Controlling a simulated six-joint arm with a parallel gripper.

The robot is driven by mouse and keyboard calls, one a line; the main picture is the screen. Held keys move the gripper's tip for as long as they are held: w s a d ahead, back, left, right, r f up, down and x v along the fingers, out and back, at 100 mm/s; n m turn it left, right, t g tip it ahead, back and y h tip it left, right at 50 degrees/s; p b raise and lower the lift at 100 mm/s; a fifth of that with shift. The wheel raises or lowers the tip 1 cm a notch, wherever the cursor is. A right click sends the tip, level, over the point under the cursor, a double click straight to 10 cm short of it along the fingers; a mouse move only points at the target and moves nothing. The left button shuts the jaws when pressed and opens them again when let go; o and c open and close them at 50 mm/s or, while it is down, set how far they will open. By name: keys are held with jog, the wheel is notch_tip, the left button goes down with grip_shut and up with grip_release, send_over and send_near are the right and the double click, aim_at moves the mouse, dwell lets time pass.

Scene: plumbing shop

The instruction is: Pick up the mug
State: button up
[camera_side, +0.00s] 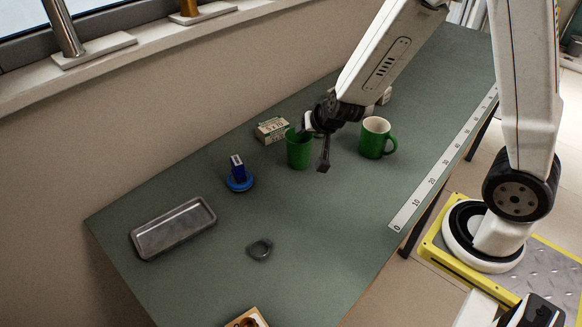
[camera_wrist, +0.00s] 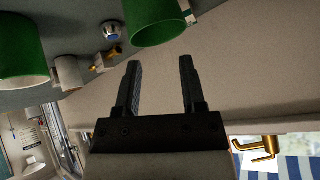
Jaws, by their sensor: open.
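The green mug (camera_side: 376,140) with a pale inside and a handle on its right stands upright on the bench in the side view. A plain green cup (camera_side: 299,151) without a visible handle stands to its left. My gripper (camera_side: 318,148) is open and empty, between the two and closer to the cup. In the wrist view, my gripper (camera_wrist: 160,63) has its fingers apart with nothing between them. The cup (camera_wrist: 153,24) lies just beyond the fingertips, and the pale-rimmed mug (camera_wrist: 20,48) is at the upper left. The mug's handle is not visible there.
A small box (camera_side: 271,130) stands behind the cup. A blue item (camera_side: 239,179), a grey metal tray (camera_side: 174,228) and a dark ring-shaped part (camera_side: 260,249) lie to the left. A ruler strip (camera_side: 444,163) runs along the right edge. The bench's front middle is clear.

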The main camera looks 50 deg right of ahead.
jog(key=d+f+m+g+h, duration=0.1)
jog(key=d+f+m+h, duration=0.1)
jog(key=d+m+h, duration=0.4)
jog(key=m+g+h, duration=0.3)
jog(key=g+h, duration=0.2)
send_near(364, 121)
jog(key=d, duration=0.2)
jog(key=shift+a+f, duration=0.2)
jog(key=shift+d, duration=0.1)
jog(key=shift+x, duration=1.2)
jog(key=shift+f, duration=0.1)
jog(key=shift+y, duration=0.3)
jog(key=shift+x, duration=2.55)
